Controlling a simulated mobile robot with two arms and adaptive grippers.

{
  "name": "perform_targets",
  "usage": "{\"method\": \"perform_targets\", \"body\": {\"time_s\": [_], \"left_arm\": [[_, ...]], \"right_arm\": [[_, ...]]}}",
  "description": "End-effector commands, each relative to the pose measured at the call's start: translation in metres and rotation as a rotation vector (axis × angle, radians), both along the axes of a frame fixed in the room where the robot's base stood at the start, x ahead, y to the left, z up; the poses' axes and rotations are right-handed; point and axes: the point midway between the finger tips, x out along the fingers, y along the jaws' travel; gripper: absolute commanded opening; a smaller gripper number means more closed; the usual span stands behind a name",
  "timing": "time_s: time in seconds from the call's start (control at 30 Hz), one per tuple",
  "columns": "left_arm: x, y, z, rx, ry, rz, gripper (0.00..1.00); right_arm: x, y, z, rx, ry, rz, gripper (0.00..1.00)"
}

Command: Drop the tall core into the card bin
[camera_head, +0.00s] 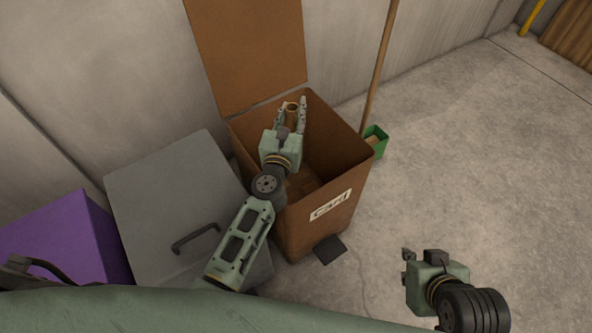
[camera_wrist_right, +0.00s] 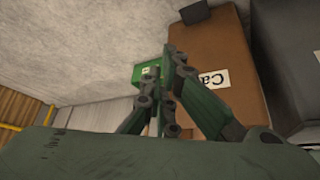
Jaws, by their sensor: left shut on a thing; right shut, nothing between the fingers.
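The card bin (camera_head: 350,208) is a tall brown box with a white label reading "Card" and its lid (camera_head: 248,50) raised against the wall. My left gripper (camera_head: 291,106) is over the bin's opening, shut on the brown tubular tall core (camera_head: 292,112). The core's lower part is hidden by the gripper. My right gripper (camera_head: 406,268) is off to the right of the bin, shut and empty. In the right wrist view its fingers (camera_wrist_right: 172,75) show, with the card bin (camera_wrist_right: 205,55) behind them.
A grey lidded bin (camera_head: 165,190) with a black handle stands left of the card bin, and a purple box (camera_head: 70,240) is further left. A green container (camera_head: 376,142) and a wooden pole (camera_head: 378,70) stand at the right. A dark pedal (camera_head: 330,249) juts out in front. The floor at right is clear.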

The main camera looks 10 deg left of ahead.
Motion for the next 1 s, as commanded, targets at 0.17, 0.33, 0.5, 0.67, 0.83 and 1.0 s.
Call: {"method": "perform_targets", "body": {"time_s": [0.17, 0.33, 0.5, 0.67, 0.83, 1.0], "left_arm": [[0.0, 0.0, -0.006, 0.0, 0.0, 0.0, 0.1], [0.0, 0.0, -0.009, 0.0, 0.0, 0.0, 0.1], [0.0, 0.0, -0.01, 0.0, 0.0, 0.0, 0.1], [0.0, 0.0, -0.01, 0.0, 0.0, 0.0, 0.1], [0.0, 0.0, -0.01, 0.0, 0.0, 0.0, 0.1], [0.0, 0.0, -0.01, 0.0, 0.0, 0.0, 0.41]], "right_arm": [[0.023, 0.008, 0.008, 0.024, -0.106, 0.009, 0.0], [0.038, 0.013, 0.018, 0.04, -0.182, 0.015, 0.0], [0.046, 0.015, 0.023, 0.048, -0.222, 0.018, 0.0], [0.047, 0.016, 0.025, 0.05, -0.23, 0.018, 0.0], [0.047, 0.016, 0.025, 0.05, -0.23, 0.018, 0.0], [0.047, 0.016, 0.025, 0.049, -0.229, 0.018, 0.0]]}}
